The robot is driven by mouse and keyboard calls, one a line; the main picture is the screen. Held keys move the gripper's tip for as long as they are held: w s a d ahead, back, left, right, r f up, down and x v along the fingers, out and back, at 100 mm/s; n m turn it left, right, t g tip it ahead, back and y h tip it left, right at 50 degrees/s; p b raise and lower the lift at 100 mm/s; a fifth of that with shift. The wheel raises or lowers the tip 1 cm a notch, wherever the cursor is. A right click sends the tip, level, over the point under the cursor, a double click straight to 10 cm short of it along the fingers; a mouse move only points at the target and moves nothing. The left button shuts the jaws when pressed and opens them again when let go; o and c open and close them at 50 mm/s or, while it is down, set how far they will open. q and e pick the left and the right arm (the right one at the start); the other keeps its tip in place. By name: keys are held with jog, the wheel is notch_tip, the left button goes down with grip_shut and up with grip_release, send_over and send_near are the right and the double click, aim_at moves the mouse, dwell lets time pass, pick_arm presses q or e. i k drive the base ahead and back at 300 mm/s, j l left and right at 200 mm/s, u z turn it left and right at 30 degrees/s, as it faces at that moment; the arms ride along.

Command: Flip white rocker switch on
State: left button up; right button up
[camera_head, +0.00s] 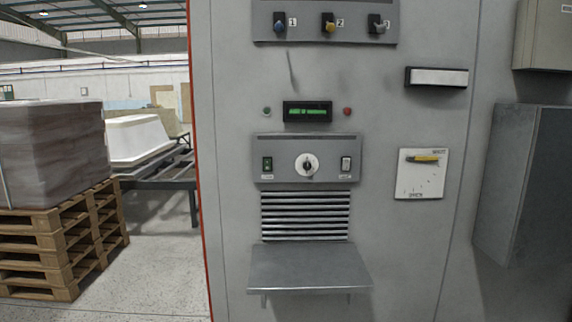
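The white rocker switch (346,164) sits at the right end of a grey panel on the cabinet front, in the head view. It is small, and I cannot tell which way it is tipped. On the same panel are a green rocker switch (267,164) at the left and a white round dial (307,165) in the middle. Neither of my grippers shows in the head view.
A metal shelf (308,268) juts out below the vent slats. A green display (307,111) and a panel of numbered knobs (328,24) sit above. A grey box (517,185) protrudes at right. Wooden pallets (62,245) stand left, with open floor beside them.

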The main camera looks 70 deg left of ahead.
aim_at(346, 166)
jog(key=k+l+u, duration=0.1)
jog(key=u, duration=1.8)
jog(key=i+l, duration=0.1)
jog(key=k+j, duration=0.1)
